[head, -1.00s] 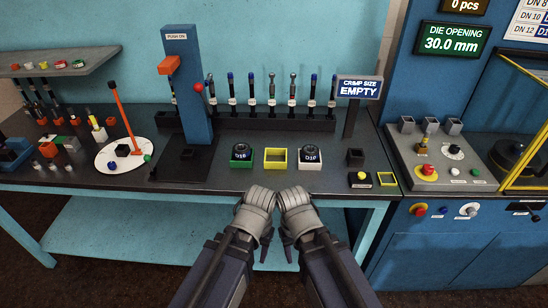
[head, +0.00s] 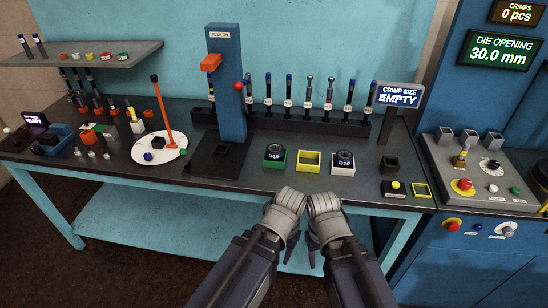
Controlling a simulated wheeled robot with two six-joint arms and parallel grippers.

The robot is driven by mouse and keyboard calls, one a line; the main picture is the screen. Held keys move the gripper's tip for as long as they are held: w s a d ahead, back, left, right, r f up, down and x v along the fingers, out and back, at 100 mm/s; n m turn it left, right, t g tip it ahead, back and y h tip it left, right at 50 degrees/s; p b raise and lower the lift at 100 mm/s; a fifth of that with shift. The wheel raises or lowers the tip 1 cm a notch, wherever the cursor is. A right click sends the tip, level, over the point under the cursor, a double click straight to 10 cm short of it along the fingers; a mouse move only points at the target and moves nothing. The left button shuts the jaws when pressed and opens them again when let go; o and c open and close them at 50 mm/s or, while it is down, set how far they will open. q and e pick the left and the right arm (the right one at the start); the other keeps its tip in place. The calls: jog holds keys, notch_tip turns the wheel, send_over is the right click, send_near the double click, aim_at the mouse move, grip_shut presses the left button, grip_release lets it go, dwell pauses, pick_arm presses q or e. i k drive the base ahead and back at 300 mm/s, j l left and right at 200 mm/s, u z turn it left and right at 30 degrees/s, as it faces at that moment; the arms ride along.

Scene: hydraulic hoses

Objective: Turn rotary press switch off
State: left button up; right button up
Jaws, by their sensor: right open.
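The press stands at the right edge. Its sloped console (head: 440,185) carries a black rotary knob on a pale dial (head: 490,164) and a red button on a yellow base (head: 462,186). The blue front panel below has a silver rotary switch (head: 506,229) beside a second red button (head: 453,224). I cannot read which position either rotary control is in. My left gripper (head: 290,198) and my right gripper (head: 322,203) are side by side in front of the bench edge, well left of the press. The right one is open and empty. The left one's jaws are unclear.
The dark bench holds green (head: 274,163), yellow (head: 308,168) and white (head: 342,170) square holders. A blue post (head: 228,95), a hose rack (head: 310,125) and an EMPTY sign (head: 398,95) stand behind.

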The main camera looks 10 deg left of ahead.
aim_at(464, 184)
jog(key=z, duration=1.5)
